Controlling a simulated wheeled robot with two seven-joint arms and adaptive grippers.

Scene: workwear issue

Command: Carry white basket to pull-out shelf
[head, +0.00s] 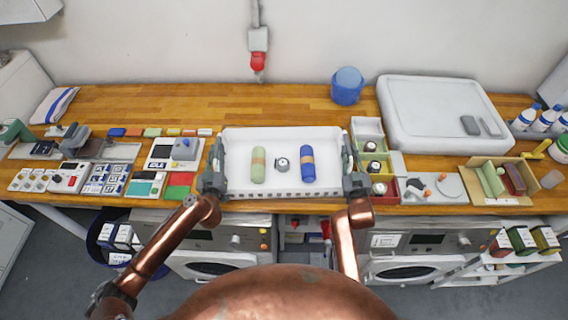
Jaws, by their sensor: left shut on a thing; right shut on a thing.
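The white basket (283,138) is in the middle of the wooden worktop in the head view. A green roll with a tan band (258,165), a small round grey-and-white item (281,164) and a blue roll with a tan band (307,164) lie in it. My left gripper (214,168) is shut on the basket's left side. My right gripper (351,168) is shut on its right side. The basket looks level; I cannot tell whether it touches the worktop. I cannot make out a pull-out shelf for certain.
Small trays and devices (95,178) crowd the worktop on the left. A blue tub (347,86) stands at the back. Washing machines (415,255) are below the worktop.

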